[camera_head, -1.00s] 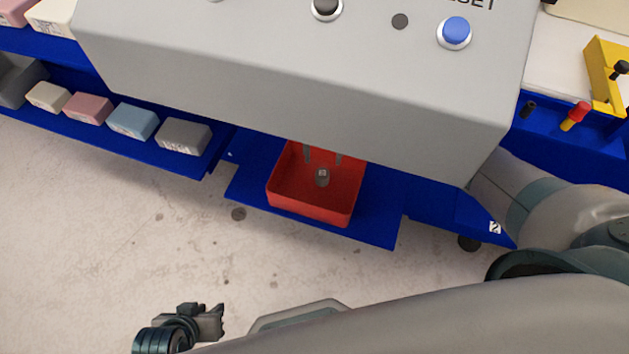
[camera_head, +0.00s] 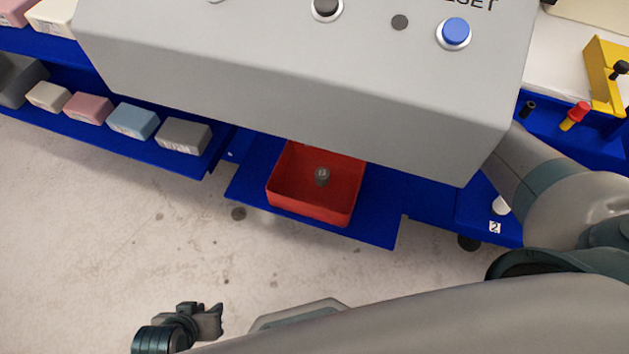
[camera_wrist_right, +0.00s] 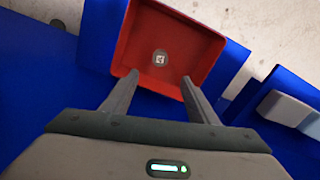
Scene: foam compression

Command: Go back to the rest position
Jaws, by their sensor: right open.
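My right gripper (camera_wrist_right: 157,93) is open and empty in the right wrist view, its two fingers pointing toward the red tray (camera_wrist_right: 185,22). In the head view the right gripper is hidden behind the grey machine housing; only part of the right arm shows at the right. A small dark cylinder (camera_head: 322,176) with a light mark on top stands inside the red tray (camera_head: 313,211); it also shows in the right wrist view (camera_wrist_right: 160,59), apart from the fingers. My left gripper (camera_head: 221,321) hangs at the lower left over the floor, and I cannot tell its opening.
The grey machine housing (camera_head: 300,85) with a blue button (camera_head: 454,32) overhangs the tray. Several foam blocks, one grey (camera_head: 184,136), lie on the blue shelf (camera_head: 150,158) at the left. A yellow bracket (camera_head: 602,72) and a red knob (camera_head: 577,113) are at the right.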

